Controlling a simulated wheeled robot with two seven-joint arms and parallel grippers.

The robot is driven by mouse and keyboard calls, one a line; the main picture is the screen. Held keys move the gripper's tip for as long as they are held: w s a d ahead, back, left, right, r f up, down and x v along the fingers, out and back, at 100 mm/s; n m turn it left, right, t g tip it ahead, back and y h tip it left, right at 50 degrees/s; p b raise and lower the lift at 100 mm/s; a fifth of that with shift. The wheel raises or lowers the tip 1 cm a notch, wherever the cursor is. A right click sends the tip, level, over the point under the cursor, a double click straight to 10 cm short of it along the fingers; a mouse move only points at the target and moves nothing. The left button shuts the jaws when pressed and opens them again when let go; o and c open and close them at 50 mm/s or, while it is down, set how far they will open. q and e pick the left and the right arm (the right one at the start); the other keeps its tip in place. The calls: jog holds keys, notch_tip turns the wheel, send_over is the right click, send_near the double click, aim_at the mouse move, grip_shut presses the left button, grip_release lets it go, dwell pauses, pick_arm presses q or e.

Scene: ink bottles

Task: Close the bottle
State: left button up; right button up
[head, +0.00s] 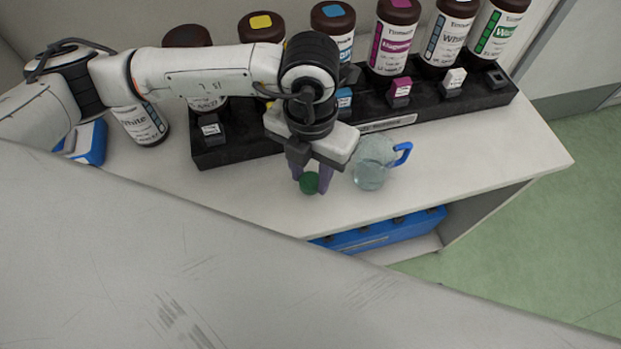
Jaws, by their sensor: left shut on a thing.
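Several brown ink bottles stand in a row in a black rack at the back of the white counter. One bottle, with a green label (493,32), is at the right end; its top is cut off by the frame edge. My left gripper (311,184) points down in front of the rack and is shut on a round green cap (309,183), held above or at the counter's front part. I cannot tell whether the cap touches the counter. My right gripper is not in view.
The black rack (436,108) has small coloured blocks along its front. A clear jug (370,172) with a blue handle stands close right of my left gripper. A bottle labelled White (143,124) stands left of the rack. The counter (510,140) is clear at right.

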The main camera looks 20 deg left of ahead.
aim_at(303, 177)
pick_arm(q)
notch_tip(303, 177, up, 8)
jog(key=shift+f, duration=0.25)
jog(key=m, duration=0.2)
jog(key=a+m, duration=0.1)
jog(key=m, duration=0.1)
jog(key=shift+w+a, duration=0.1)
jog(key=shift+a, duration=0.1)
jog(key=a+r+m, duration=0.1)
jog(key=a+m, duration=0.3)
jog(key=m, duration=1.1)
jog(key=a+m, duration=0.4)
jog(key=m, duration=1)
jog(key=shift+a+r+m, duration=0.15)
jog(key=shift+r+m, duration=0.25)
